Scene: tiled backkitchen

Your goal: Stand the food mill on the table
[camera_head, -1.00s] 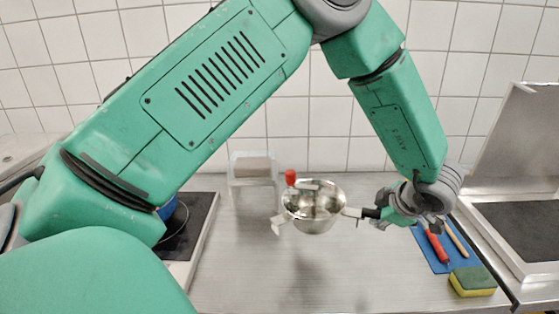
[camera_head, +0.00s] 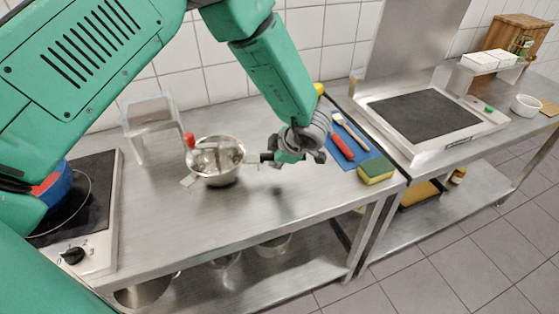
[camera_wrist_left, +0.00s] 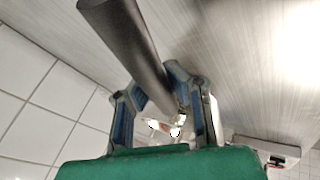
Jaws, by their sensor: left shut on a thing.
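The food mill (camera_head: 222,176) is a shiny steel bowl with a red crank knob (camera_head: 189,140) and side feet. It is roughly upright over the steel table (camera_head: 170,225) in the head view. My left gripper (camera_head: 272,157), to its right, is shut on its dark handle. The wrist view shows this handle (camera_wrist_left: 128,38) running up from between the blue-lined fingers (camera_wrist_left: 163,105). The bowl seems to hang a little above the table; the exact gap is hard to tell. My right gripper is not in view.
A clear stand (camera_head: 148,122) is at the back left, near a hob (camera_head: 98,200) with a blue pot (camera_head: 57,188). A blue mat (camera_head: 372,150) with a red-handled tool and a sponge (camera_head: 376,170) lies right. The table's front middle is clear.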

